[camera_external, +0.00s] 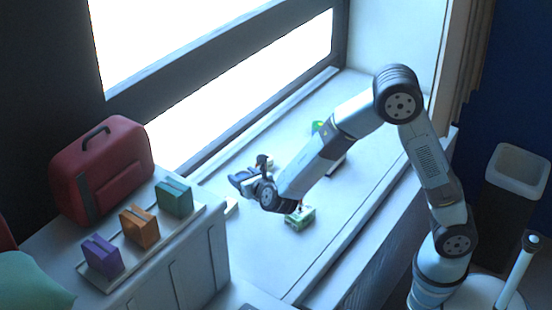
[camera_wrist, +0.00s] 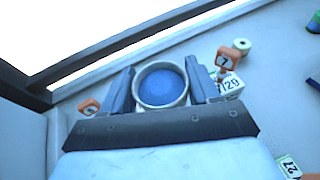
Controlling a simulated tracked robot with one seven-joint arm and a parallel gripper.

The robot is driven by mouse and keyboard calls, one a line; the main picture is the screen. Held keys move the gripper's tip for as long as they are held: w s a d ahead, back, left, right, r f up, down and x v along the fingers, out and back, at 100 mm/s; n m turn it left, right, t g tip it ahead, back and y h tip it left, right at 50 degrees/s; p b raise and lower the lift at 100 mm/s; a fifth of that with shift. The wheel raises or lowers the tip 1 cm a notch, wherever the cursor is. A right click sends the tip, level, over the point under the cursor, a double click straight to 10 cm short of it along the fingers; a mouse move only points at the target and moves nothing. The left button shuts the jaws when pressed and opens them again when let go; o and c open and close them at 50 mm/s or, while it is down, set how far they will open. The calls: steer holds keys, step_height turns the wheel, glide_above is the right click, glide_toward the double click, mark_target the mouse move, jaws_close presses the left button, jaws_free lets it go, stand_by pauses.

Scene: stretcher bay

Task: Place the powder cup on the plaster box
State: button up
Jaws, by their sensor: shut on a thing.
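The powder cup (camera_wrist: 162,84), a pale round cup with blue powder inside, is between the two fingers of my gripper (camera_wrist: 161,66) in the wrist view. My gripper is shut on its sides, and the cup looks upright. In the external view my gripper (camera_external: 243,181) is over the white sill, left of the middle, and the cup cannot be made out there. A white box marked 129 (camera_wrist: 232,85) is just right of the right finger. A green and white box (camera_external: 300,217) sits below my wrist. I cannot tell which is the plaster box.
Orange numbered tags (camera_wrist: 228,58) stand close around my gripper, with a white roll (camera_wrist: 243,46) behind. A green item (camera_external: 318,127) is farther back. The window frame borders the sill. At left, a red case (camera_external: 103,170) and a tray of coloured boxes stand on a cabinet.

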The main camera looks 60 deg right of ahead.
steer(key=w+f, duration=0.2)
steer(key=w+a+f, duration=0.1)
steer(key=w+f, duration=0.3)
steer(key=f, duration=0.1)
steer(key=shift+w+a, duration=0.25)
steer(key=shift+w, duration=0.1)
steer(key=shift+f, duration=1.45)
steer(key=o, duration=1.1)
steer(key=shift+o, duration=0.2)
steer(key=v, duration=1.2)
